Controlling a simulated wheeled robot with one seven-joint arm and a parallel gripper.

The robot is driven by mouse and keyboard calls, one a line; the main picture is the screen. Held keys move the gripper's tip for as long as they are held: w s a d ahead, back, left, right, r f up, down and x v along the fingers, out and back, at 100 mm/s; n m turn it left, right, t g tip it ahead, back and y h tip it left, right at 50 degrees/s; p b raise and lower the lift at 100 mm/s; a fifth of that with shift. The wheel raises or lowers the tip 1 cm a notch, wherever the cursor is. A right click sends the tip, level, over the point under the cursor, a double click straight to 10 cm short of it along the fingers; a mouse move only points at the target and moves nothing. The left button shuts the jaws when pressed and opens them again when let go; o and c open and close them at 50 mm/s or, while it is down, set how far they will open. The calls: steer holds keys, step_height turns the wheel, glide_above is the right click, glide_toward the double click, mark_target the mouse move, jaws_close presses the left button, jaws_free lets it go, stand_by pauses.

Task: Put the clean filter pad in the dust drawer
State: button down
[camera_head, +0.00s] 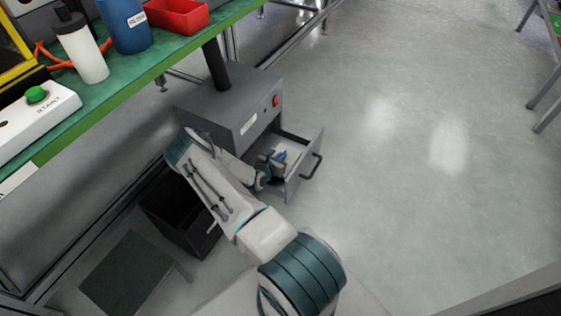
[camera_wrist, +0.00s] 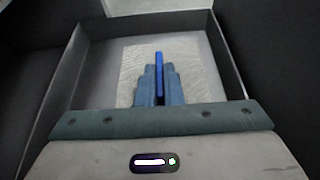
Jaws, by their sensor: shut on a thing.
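The dust drawer (camera_head: 303,172) is pulled open from the grey cabinet under the bench, with a black handle on its front. In the wrist view I look down into the drawer (camera_wrist: 232,60). A pale, textured filter pad (camera_wrist: 197,75) lies inside the drawer walls, flat or nearly so. An upright blue tab (camera_wrist: 159,60) stands over its middle. My gripper (camera_wrist: 159,88) is shut on this blue tab, its fingers over the pad. The pad's near part is hidden by my gripper. In the head view my gripper (camera_head: 272,167) reaches into the drawer opening.
The grey cabinet (camera_head: 225,112) with a red switch stands behind the drawer. A black open bin (camera_head: 180,215) stands to the left of my arm. The green bench (camera_head: 150,75) overhangs at upper left.

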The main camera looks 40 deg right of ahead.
steer(key=shift+f, duration=0.45)
steer(key=shift+f, duration=0.2)
steer(key=c, duration=1.6)
jaws_free()
steer(key=shift+r, duration=0.1)
steer(key=shift+r, duration=0.25)
steer(key=p+v, duration=0.4)
steer(key=v, duration=0.8)
steer(key=shift+w+d, duration=0.1)
